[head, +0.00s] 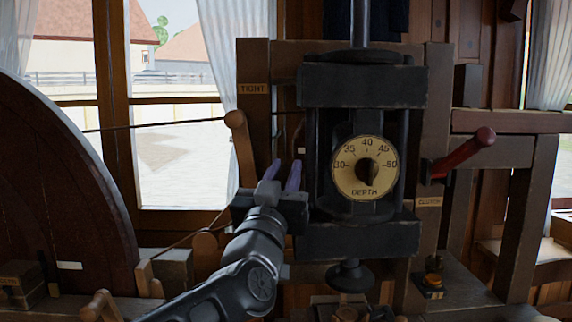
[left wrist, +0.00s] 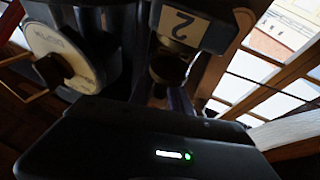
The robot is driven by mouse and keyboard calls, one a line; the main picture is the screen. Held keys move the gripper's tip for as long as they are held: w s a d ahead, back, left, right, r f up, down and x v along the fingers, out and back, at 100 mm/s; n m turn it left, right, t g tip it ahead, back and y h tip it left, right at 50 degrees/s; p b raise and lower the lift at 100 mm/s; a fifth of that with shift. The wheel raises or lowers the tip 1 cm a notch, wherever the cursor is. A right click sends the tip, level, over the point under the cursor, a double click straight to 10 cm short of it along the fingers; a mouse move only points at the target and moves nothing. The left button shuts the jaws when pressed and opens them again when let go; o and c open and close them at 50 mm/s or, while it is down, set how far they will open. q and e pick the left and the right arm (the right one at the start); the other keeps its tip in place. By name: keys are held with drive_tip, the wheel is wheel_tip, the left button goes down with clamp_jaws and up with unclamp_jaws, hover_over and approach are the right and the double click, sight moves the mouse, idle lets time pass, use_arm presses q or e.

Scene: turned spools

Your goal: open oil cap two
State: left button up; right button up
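My left gripper (head: 284,174) is raised left of the dial housing in the head view, its two purple fingers pointing up and apart, with nothing seen between them. In the left wrist view a plate marked 2 (left wrist: 178,25) shows upside down. A dark round cap (left wrist: 170,68) sits beside this plate, close to the fingers (left wrist: 164,94); I take it for oil cap two. I cannot tell whether the fingers touch it. The cap cannot be made out in the head view. My right gripper is not in view.
The dark press housing with a depth dial (head: 365,167) stands close right of my gripper. A wooden lever (head: 239,140) under a TIGHT label is to its left. A red clutch handle (head: 465,153) is right. A large wheel (head: 60,190) fills the left side.

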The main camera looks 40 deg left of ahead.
use_arm(q)
drive_tip(key=shift+w+a+r, duration=0.2)
drive_tip(key=shift+w, duration=0.25)
drive_tip(key=shift+c, duration=0.2)
clamp_jaws()
